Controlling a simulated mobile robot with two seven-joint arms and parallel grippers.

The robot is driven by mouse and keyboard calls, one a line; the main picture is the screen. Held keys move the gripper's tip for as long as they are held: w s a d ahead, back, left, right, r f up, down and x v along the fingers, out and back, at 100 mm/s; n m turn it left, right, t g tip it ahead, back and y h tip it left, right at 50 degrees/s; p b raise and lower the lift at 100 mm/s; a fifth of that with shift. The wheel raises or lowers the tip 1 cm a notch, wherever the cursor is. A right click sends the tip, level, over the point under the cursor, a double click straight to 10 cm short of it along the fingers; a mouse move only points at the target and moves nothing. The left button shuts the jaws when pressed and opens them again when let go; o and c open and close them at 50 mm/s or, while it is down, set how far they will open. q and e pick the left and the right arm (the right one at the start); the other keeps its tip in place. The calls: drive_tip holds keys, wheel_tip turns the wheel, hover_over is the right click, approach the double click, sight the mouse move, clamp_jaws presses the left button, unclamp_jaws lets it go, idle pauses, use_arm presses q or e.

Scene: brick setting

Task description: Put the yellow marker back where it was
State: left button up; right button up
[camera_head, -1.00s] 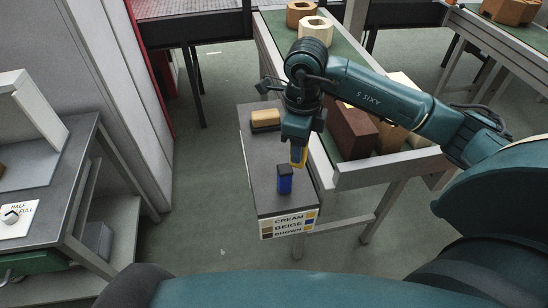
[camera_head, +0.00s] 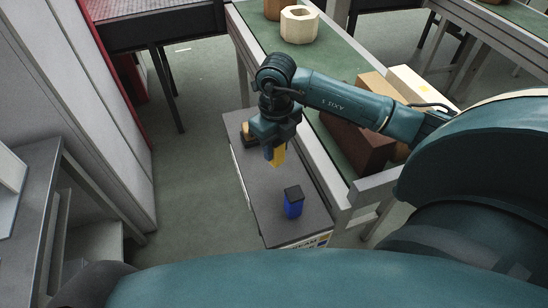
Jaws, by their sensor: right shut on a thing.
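The yellow marker (camera_head: 278,154) is a small upright block between the fingers of my right gripper (camera_head: 274,152). The gripper is shut on it, over the middle of a narrow grey shelf (camera_head: 250,185). I cannot tell whether the marker's lower end touches the shelf. A blue marker (camera_head: 293,205) with a dark top stands upright on the shelf, nearer to me than the yellow one. My left gripper is not in view.
A tan and dark block (camera_head: 247,132) lies at the shelf's far end, partly behind my gripper. A green-topped table (camera_head: 345,75) beside the shelf bears a cream hexagonal block (camera_head: 299,25) and brown and tan blocks (camera_head: 362,143). A labelled front edge (camera_head: 315,241) shows partly.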

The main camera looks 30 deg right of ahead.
sight(275, 159)
drive_tip(key=shift+f, duration=0.7)
wheel_tip(275, 159, down, 3)
drive_tip(key=shift+f, duration=0.1)
drive_tip(key=shift+f, duration=0.2)
drive_tip(key=o, duration=0.8)
